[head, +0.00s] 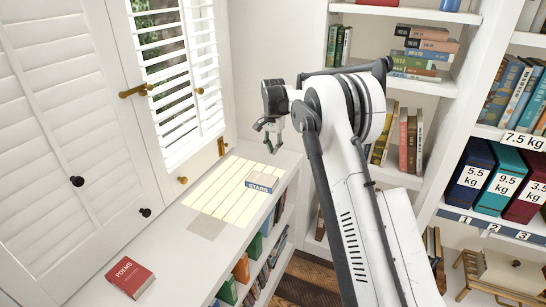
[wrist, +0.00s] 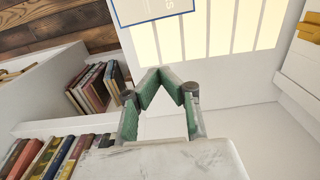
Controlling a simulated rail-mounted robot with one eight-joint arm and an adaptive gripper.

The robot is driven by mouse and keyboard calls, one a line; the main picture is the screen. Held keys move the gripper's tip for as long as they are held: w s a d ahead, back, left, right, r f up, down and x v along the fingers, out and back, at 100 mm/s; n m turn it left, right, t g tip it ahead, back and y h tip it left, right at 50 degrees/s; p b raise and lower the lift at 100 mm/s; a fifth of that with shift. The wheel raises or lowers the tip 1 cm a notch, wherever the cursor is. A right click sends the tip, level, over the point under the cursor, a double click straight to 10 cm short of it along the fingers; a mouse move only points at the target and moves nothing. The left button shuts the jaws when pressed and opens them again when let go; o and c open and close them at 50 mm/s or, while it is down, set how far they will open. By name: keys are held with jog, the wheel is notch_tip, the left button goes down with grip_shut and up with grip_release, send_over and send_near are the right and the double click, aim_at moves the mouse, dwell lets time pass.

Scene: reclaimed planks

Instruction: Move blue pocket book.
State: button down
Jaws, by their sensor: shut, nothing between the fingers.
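A small book with a blue "STARS" edge and a pale upper face (head: 261,183) lies flat on the white ledge (head: 170,264) under the shuttered window, in a patch of striped sunlight. I take it to be the blue pocket book. Its blue-bordered, pale face shows partly at the top of the wrist view (wrist: 155,9), cut off by the frame. My gripper (head: 273,150) is above the ledge, beyond the book in the head view, and apart from it. Its green-padded fingers (wrist: 166,70) come together at the tips with nothing between them.
A red "POEMS" book (head: 130,277) lies at the ledge's near end. Books fill shelves below the ledge (head: 242,267). A bookcase (head: 448,90) and weight-labelled binders (head: 501,182) stand to the right. Shutters (head: 172,60) border the ledge. The ledge between the books is clear.

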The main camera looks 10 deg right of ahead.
aim_at(273, 172)
notch_tip(273, 172, down, 8)
jog(key=shift+f+b, duration=0.1)
jog(key=shift+b, duration=0.65)
jog(key=shift+s+a+f+b, duration=0.1)
jog(key=shift+s+a+b, duration=0.2)
jog(key=shift+s+a, duration=1)
jog(key=shift+s, duration=0.25)
